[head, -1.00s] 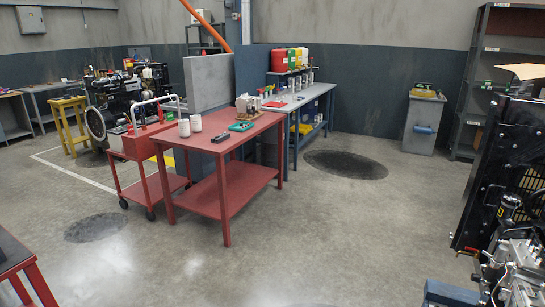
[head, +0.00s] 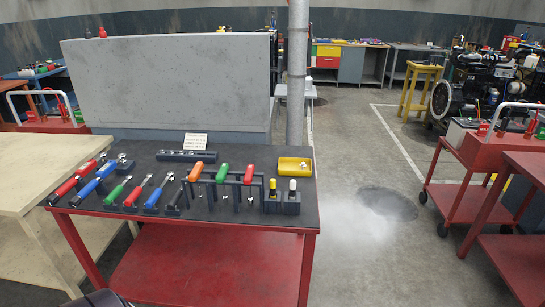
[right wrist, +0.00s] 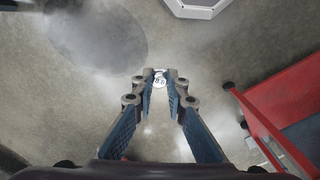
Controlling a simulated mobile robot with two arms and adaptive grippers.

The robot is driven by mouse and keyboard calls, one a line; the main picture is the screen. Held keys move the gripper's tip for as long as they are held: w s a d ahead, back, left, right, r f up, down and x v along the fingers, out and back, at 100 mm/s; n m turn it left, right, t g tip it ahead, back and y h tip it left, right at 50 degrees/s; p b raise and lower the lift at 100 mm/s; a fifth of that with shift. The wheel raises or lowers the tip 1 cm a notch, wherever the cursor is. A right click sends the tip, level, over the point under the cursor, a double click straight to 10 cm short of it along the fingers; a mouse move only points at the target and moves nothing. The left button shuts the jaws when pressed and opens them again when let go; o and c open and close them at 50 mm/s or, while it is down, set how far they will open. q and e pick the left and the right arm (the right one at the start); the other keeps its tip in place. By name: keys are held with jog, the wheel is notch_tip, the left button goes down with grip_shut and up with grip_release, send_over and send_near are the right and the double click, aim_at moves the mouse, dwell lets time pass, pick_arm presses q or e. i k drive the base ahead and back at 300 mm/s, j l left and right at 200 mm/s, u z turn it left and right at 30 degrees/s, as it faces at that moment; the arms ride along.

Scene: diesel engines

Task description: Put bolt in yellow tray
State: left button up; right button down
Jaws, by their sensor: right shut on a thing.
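The yellow tray (head: 294,166) sits at the back right corner of the dark top of a red workbench (head: 180,232). Something small lies in it, too small to make out. In the right wrist view my right gripper (right wrist: 160,80) is shut on a small silvery, round-ended piece, which looks like the bolt (right wrist: 160,81). It is held at the fingertips above the concrete floor, away from the tray. The bolt's far side is hidden. My right gripper is not in the head view. My left gripper is in neither view.
Several coloured-handled tools (head: 130,185) and a tool rack (head: 223,178) cover the workbench. A beige table (head: 40,165) adjoins its left. A grey panel (head: 168,88) and a pole (head: 297,75) stand behind. A red cart (head: 478,150) is at right; the floor between is clear.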

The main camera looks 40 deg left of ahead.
aim_at(295, 167)
jog(key=i+l+u, duration=0.1)
jog(key=i+u, duration=0.4)
jog(key=i+l+u, duration=0.3)
jog(key=i+u, duration=0.15)
jog(key=i, duration=0.15)
jog(key=i+l+u, duration=0.7)
jog(key=u, duration=0.15)
jog(key=i+l+u, duration=0.15)
jog(key=l+u, duration=0.25)
jog(key=i+l+u, duration=0.1)
jog(key=l+u, duration=1)
jog(key=l, duration=0.15)
jog(key=i, duration=0.05)
